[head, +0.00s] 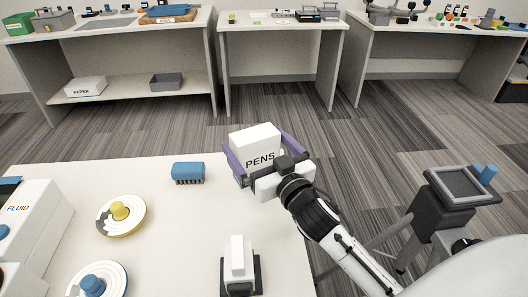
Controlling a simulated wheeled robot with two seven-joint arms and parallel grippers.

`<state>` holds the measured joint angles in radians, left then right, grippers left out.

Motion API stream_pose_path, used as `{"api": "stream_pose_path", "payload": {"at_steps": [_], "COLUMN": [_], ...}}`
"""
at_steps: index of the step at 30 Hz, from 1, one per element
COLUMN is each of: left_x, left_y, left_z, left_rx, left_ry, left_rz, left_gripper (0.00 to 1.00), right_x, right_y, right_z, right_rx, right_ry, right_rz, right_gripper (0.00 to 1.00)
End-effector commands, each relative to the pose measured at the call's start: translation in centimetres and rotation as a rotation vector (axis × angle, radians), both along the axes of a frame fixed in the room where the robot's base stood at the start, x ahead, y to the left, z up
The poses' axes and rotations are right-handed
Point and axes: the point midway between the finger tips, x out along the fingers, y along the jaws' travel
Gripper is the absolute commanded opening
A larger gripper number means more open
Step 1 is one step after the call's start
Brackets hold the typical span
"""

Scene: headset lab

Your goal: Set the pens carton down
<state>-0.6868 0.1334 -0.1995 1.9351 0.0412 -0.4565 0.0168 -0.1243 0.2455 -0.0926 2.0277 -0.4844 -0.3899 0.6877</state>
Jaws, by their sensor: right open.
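The pens carton (254,143) is a white box marked PENS at the far right corner of the near white table (170,235). My right gripper (257,141) reaches in from the lower right with its jaws open. Its purple fingers stand on the left and right sides of the carton, with the carton between them. The gripper's body hides the carton's lower front, so I cannot tell how its base meets the tabletop. My left gripper is out of view.
A blue brush (188,172) lies left of the carton. Further left are a yellow-knobbed disc (121,214), a blue-knobbed disc (98,281) and a FLUID box (32,228). A white device on a black base (238,265) stands at the front. The table's right edge is close to the carton.

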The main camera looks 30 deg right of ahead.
Motion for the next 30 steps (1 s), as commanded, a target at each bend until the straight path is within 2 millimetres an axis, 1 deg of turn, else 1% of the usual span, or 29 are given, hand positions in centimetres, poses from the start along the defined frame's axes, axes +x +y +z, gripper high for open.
{"api": "stream_pose_path", "payload": {"at_steps": [5,12,15,18,24,30], "left_x": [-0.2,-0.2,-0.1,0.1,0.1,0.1], "left_y": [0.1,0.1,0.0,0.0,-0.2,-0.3], "left_z": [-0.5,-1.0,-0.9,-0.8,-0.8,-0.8], "left_rx": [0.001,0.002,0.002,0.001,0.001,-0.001], "left_ry": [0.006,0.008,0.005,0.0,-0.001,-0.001], "left_rz": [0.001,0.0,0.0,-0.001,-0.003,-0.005], "left_gripper": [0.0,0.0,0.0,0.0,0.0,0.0], "right_x": [-2.5,-7.6,-9.3,-10.6,-11.9,-11.9], "right_y": [0.2,0.4,0.5,0.6,0.6,0.7], "right_z": [-0.2,-0.3,-0.2,-0.2,0.0,0.0], "right_rx": [0.003,0.003,0.001,0.002,0.0,-0.001], "right_ry": [0.003,0.004,0.002,0.003,0.001,-0.001], "right_rz": [0.0,-0.001,-0.001,-0.001,-0.002,-0.001], "right_gripper": [1.0,1.0,1.0,1.0,1.0,1.0]}}
